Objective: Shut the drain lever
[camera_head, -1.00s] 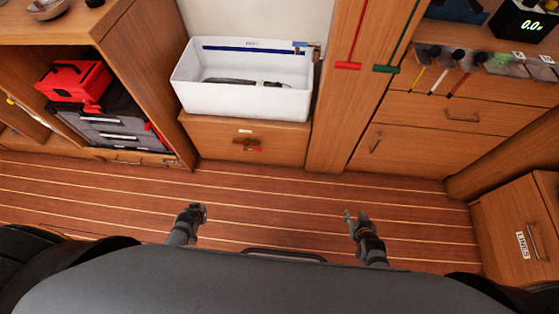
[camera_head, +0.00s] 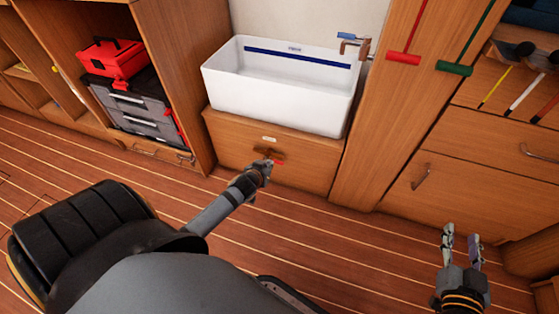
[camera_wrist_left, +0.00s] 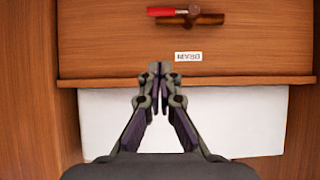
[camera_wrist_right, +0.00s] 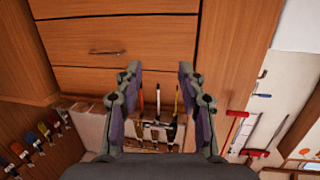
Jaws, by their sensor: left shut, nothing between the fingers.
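The drain lever (camera_wrist_left: 167,11) has a red handle on a brown valve body (camera_wrist_left: 193,16). In the left wrist view it lies level at the top. In the head view the red handle (camera_head: 280,162) peeks out beside my left gripper, which partly covers the valve. The valve is on the wooden front below the white basin (camera_head: 275,100). My left gripper (camera_head: 265,168) is shut and empty, in front of the valve; its fingertips (camera_wrist_left: 155,70) appear apart from the lever in the left wrist view. My right gripper (camera_head: 461,240) is open and empty, far to the right.
A tap (camera_head: 355,43) stands at the basin's back right corner. A red toolbox (camera_head: 112,60) sits on grey drawers at left. The right drawers (camera_head: 490,145) are closed. The striped floor is mostly clear.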

